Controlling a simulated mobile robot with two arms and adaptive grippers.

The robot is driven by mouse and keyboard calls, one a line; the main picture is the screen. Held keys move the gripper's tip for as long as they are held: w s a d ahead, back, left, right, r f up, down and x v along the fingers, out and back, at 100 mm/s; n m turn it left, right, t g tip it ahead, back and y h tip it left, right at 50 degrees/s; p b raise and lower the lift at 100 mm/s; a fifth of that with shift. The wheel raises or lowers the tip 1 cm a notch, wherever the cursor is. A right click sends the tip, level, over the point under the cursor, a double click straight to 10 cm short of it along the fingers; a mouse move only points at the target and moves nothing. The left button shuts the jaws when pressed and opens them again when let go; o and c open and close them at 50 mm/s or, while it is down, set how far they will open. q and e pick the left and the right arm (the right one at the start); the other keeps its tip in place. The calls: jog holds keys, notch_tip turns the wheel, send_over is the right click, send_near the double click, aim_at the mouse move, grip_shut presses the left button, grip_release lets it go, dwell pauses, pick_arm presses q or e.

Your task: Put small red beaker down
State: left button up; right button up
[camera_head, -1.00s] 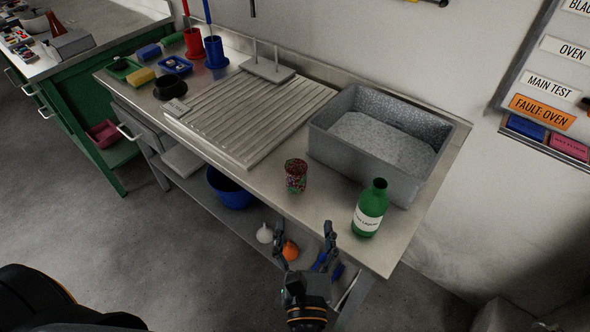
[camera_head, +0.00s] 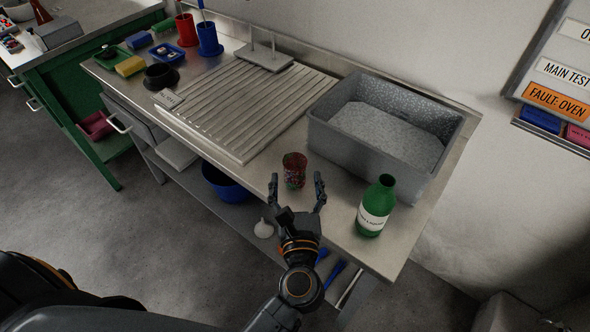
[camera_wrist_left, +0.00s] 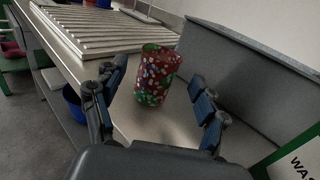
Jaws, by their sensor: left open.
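The small red beaker (camera_head: 294,171), speckled with green and white, stands upright on the steel worktop (camera_head: 340,225), left of the grey basin. In the left wrist view the beaker (camera_wrist_left: 156,75) is ahead, between the two fingers and just beyond their tips. My left gripper (camera_head: 297,188) is open and empty at the front edge of the worktop, with its fingers on either side of the line to the beaker. In the wrist view a gap shows between the beaker and the right finger; contact on the left is unclear. My right gripper is not in view.
A green bottle (camera_head: 376,206) stands right of my left gripper. The grey basin (camera_head: 420,163) and the ribbed drying board (camera_head: 215,115) stand behind. Bare worktop lies around the beaker.

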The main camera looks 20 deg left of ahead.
aim_at(295, 176)
pick_arm(q)
jog(key=x, duration=0.3)
jog(key=p+x, duration=0.1)
jog(key=shift+w+a+f, duration=0.15)
jog(key=shift+w+f, duration=0.15)
jog(key=shift+w, duration=0.1)
jog(key=shift+s, duration=0.1)
jog(key=c, duration=1)
jog(key=shift+c, duration=0.2)
